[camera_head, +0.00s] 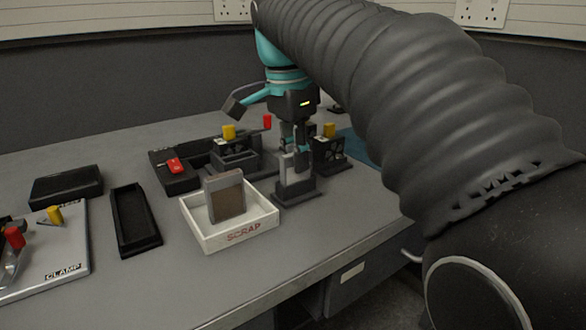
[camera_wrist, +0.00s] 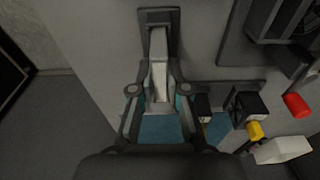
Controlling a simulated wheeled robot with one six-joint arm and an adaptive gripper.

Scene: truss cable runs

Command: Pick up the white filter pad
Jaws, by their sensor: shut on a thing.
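The white filter pad (camera_head: 289,168) is a thin pale slab standing upright at a small dark stand (camera_head: 299,193). In the wrist view the pad (camera_wrist: 159,76) lies between my fingers, with the dark stand (camera_wrist: 172,17) beyond it. My gripper (camera_head: 293,149) points down over the stand and is shut on the pad's upper part; it also shows in the wrist view (camera_wrist: 158,91). The pad's lower end is still at the stand; I cannot tell whether it is clear of the slot.
A white SCRAP tray (camera_head: 245,232) with a brown, grey-edged pad (camera_head: 226,197) stands left of the stand. A black fan-like block (camera_head: 328,149) with a yellow knob is close on the right. A black housing (camera_head: 236,157) stands behind. An empty black tray (camera_head: 135,218) lies further left.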

